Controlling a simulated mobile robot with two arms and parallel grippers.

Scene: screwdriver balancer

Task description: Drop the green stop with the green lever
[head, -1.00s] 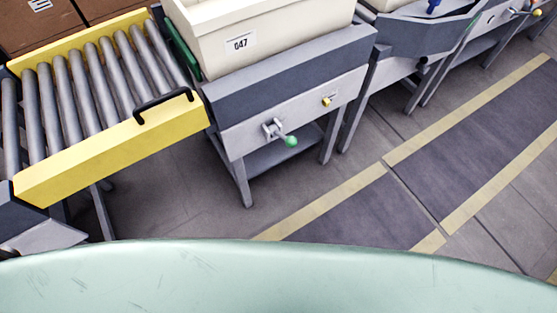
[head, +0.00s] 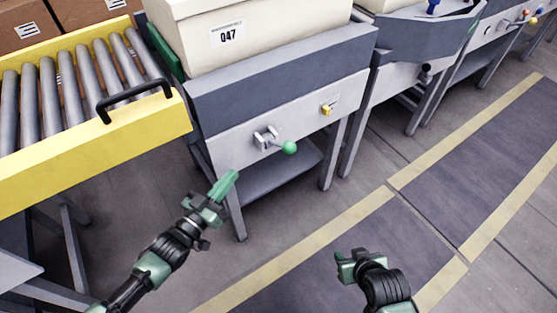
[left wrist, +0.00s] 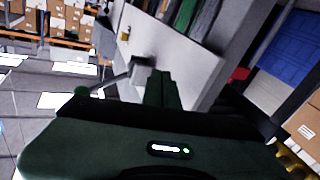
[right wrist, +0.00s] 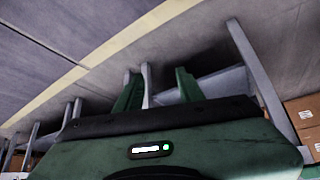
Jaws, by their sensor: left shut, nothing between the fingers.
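The green lever has a round green knob (head: 289,147) on a short grey arm, mounted on the pale front panel below the cream bin. The knob also shows in the left wrist view (left wrist: 82,91), left of the fingers. The green stop (head: 165,52) stands up between the roller conveyor and the bin; its lower part is hidden. My left gripper (head: 226,183) is shut and empty, left of and below the knob, apart from it. My right gripper (head: 346,264) is low over the floor mat, to the right. Its fingers are apart and empty in the right wrist view (right wrist: 158,90).
A yellow conveyor side rail (head: 95,145) with a black handle (head: 134,101) is at left. A yellow knob (head: 326,110) sits on the same panel, right of the green lever. The cream bin (head: 265,35) stands above. The floor in front is clear.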

